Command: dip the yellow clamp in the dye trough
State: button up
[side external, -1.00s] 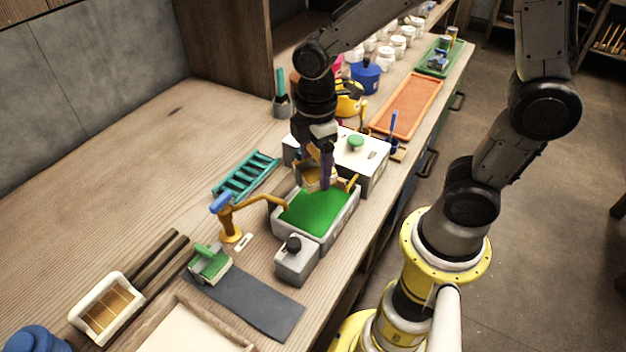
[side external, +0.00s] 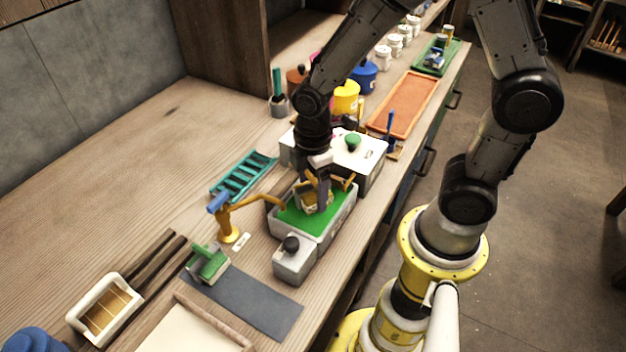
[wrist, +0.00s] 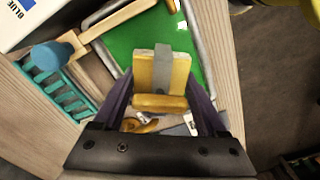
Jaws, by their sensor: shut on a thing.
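The yellow clamp (side external: 309,202), a yellow block with a grey band, is gripped between the purple fingers of my gripper (side external: 317,198). In the wrist view the clamp (wrist: 151,72) sits between both fingers of my gripper (wrist: 158,97). The grey dye trough (side external: 337,227) holds bright green dye (side external: 297,222). The clamp is over the back part of the trough, low and close to the dye. I cannot tell whether it touches the dye. In the wrist view, green dye (wrist: 122,45) shows behind the clamp.
A yellow tap (side external: 231,229) with a blue handle reaches over the trough's left rim. A grey box with a black knob (side external: 293,261) stands at the front, and a lidded white box (side external: 366,163) behind. A teal rack (side external: 243,177) lies left. The far-left bench is clear.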

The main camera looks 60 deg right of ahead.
aim_at(313, 218)
jog(key=shift+f, duration=2.7)
dwell(1.7)
jog(key=shift+r, duration=3.5)
